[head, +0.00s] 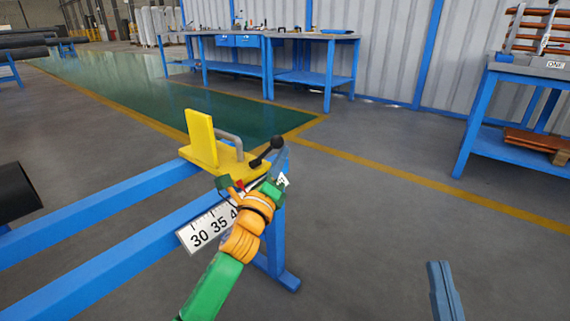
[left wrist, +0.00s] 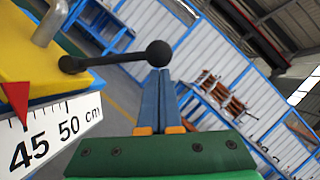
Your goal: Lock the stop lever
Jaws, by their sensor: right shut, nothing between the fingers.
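The stop is a yellow block with an upright plate (head: 201,139) and a grey bent handle (head: 230,140). Its black stop lever (head: 266,152) ends in a ball knob and points up and to the right. In the left wrist view the lever's rod (left wrist: 110,60) runs from the yellow block to the ball. My left gripper (head: 281,150) is right at the ball knob, its blue fingers (left wrist: 160,72) together just below it. I cannot tell whether they touch it. My right gripper (head: 439,264) is shut and empty, at the lower right, well away from the stop.
A white scale (head: 205,232) with numbers runs beside the stop, and a red pointer (left wrist: 17,98) stands near 45. The stop sits at the end of blue rails (head: 100,202). Workbenches (head: 312,38) stand at the back and right (head: 495,90).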

